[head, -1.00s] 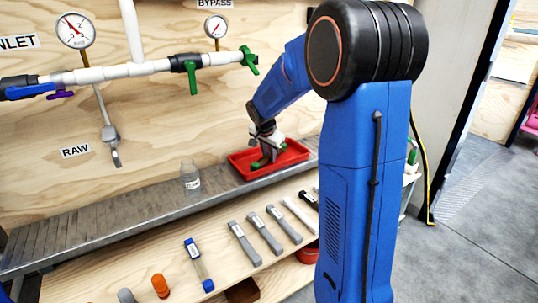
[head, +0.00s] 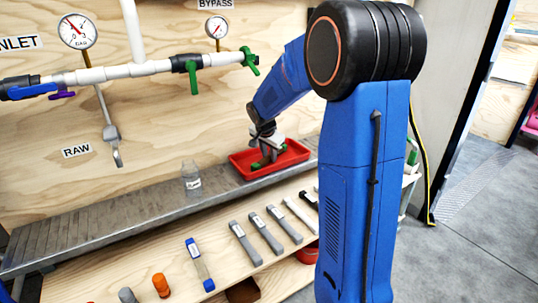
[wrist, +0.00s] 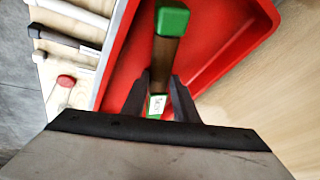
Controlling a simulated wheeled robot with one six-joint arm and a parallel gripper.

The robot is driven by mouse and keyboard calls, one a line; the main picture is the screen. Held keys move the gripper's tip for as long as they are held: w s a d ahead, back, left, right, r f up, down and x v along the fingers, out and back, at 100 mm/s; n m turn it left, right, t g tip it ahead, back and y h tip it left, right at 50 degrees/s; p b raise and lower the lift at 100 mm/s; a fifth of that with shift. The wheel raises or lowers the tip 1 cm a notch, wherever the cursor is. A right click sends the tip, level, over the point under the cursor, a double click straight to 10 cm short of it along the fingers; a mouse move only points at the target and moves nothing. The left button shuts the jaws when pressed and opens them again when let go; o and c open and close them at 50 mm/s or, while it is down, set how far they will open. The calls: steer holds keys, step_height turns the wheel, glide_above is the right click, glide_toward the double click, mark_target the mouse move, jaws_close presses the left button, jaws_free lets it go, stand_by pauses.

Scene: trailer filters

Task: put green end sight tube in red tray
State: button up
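The green end sight tube (wrist: 166,52) has a brownish clear middle, green ends and a small white label. It lies in the red tray (wrist: 213,72), on the tray's floor as far as I can see. The exact gap between fingers and tube is hard to tell.
The tray stands on a grey metal shelf (head: 120,218) by a plywood wall with pipes and gauges. A clear jar (head: 191,180) stands left of the tray. Several tubes and tools, including a blue-ended tube (head: 199,265), lie on the lower wooden shelf.

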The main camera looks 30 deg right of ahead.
steer(key=shift+s+f, duration=0.3)
steer(key=shift+f, duration=0.1)
steer(key=v, duration=0.6)
steer(key=shift+w+d+r, duration=0.1)
steer(key=shift+w+d, duration=0.1)
steer(key=shift+w, duration=0.05)
steer(key=s+a+n+y, duration=0.1)
steer(key=s+a+n, duration=0.3)
steer(key=s, duration=0.8)
steer(key=s+a+n+y, duration=0.1)
steer(key=s+a+n, duration=0.4)
steer(key=s, duration=0.8)
steer(key=s+a+r+n+y, duration=0.1)
steer(key=s+a+n, duration=0.3)
steer(key=s+a, duration=0.3)
steer(key=s, duration=0.5)
steer(key=shift+s+a+n+t, duration=0.3)
steer(key=shift+s+a+t, duration=0.05)
steer(key=shift+s+t, duration=0.05)
